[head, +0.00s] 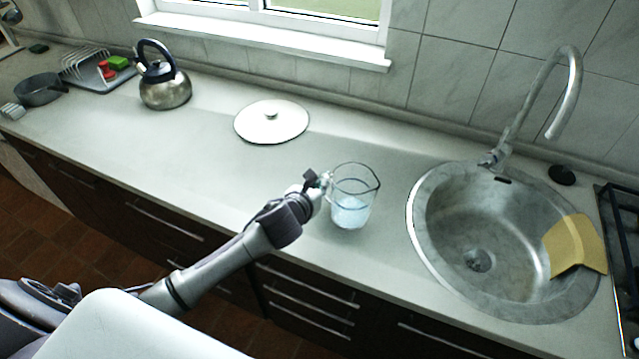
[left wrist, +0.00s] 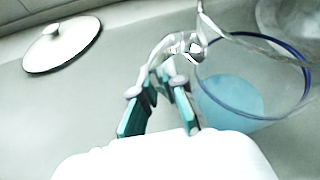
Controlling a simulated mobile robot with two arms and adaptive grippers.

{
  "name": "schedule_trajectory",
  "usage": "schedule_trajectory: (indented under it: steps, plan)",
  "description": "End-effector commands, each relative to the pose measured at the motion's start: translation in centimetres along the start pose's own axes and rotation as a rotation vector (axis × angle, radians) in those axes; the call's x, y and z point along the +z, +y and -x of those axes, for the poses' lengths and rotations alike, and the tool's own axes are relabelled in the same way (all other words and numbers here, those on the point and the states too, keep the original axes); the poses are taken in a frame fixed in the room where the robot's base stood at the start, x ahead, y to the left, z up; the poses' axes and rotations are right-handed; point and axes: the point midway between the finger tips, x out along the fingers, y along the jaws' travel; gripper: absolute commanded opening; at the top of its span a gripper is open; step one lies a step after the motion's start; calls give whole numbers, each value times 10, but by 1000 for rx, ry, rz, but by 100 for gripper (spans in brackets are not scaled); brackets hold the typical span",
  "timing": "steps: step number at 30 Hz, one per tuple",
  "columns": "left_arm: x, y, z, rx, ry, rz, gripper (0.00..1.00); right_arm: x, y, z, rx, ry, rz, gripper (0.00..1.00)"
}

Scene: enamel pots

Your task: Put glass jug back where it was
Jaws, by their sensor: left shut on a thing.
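The glass jug (head: 351,205) is clear and upright, with light blue liquid in its lower part. It is over the counter, left of the sink; I cannot tell whether its base touches the surface. My left gripper (head: 322,181) reaches it from the left and is shut on its handle. In the left wrist view the fingers (left wrist: 160,97) close around the glass handle (left wrist: 163,62), and the jug's blue-ringed body (left wrist: 235,98) is at the right. My right gripper is not in view.
A white lid (head: 271,121) lies behind and left of the jug. A round metal sink (head: 425,235) with a yellow cloth (head: 576,245) is at the right. A kettle (head: 165,90) and dish rack (head: 95,72) stand far left. The counter (head: 225,175) is clear left of the jug.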

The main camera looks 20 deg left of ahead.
Motion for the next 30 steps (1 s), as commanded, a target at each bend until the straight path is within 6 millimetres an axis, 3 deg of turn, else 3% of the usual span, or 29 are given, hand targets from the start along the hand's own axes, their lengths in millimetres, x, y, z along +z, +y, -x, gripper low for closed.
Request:
schedule_trajectory:
  steps: [1,5,17,20,30]
  plan:
    - [-1,0,0,0,1,-1,13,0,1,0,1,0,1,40]
    - [-1,0,0,0,1,-1,35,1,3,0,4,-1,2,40]
    - [2,0,5,0,0,-2,35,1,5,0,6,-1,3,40]
    - [1,0,18,0,0,-4,35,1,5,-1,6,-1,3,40]
    - [0,0,89,-1,1,-3,35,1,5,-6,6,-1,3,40]
